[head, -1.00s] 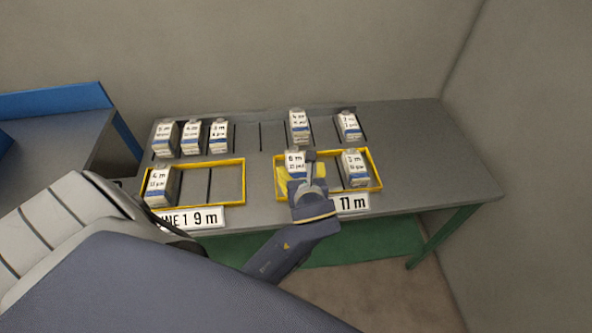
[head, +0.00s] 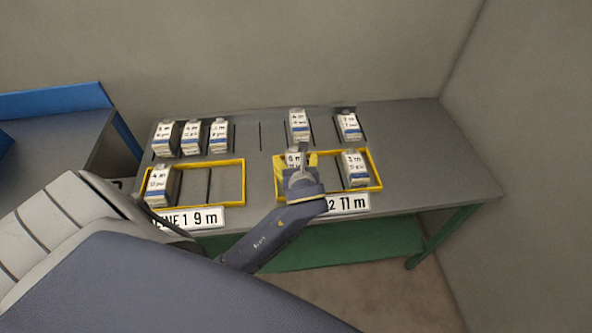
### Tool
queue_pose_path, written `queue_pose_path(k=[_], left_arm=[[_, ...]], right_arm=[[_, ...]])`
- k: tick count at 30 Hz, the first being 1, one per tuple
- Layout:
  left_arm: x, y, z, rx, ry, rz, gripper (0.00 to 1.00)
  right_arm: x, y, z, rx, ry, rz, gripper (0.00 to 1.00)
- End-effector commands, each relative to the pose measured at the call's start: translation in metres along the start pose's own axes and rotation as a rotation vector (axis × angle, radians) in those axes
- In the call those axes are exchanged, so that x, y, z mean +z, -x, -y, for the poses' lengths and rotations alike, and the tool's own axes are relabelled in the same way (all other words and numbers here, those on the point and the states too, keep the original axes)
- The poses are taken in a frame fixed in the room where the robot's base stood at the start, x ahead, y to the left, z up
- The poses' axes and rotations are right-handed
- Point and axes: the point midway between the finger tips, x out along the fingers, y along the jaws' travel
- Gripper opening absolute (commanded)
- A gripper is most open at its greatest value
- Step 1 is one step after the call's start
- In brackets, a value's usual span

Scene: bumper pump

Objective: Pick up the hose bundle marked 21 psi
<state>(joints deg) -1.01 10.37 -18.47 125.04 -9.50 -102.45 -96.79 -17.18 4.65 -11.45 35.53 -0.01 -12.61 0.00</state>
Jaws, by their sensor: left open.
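My right gripper is not in view.
A 3 m bundle (head: 355,166) stands in the same tray's right part. A 4 m bundle (head: 159,185) stands in the left yellow tray (head: 243,182), whose right part is empty. Several bundles (head: 191,137) stand along the back of the grey table (head: 430,150). The table's right side is clear.

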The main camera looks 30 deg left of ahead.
Motion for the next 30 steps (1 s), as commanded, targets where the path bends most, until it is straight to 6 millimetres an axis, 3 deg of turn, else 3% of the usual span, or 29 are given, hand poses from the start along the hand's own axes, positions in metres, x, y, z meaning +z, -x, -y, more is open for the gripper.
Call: queue_pose_path(k=[5, 24, 30], left_arm=[[0.0001, 0.0002, 0.0001, 0.000, 0.000, 0.000, 0.76], [0.0000, 0.0003, 0.0001, 0.000, 0.000, 0.000, 0.02], [0.0009, 0.0004, 0.0000, 0.000, 0.001, 0.002, 0.02]], right_arm=[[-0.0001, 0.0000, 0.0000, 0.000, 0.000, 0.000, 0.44], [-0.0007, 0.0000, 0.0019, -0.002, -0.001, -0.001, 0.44], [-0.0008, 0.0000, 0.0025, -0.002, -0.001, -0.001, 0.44]])
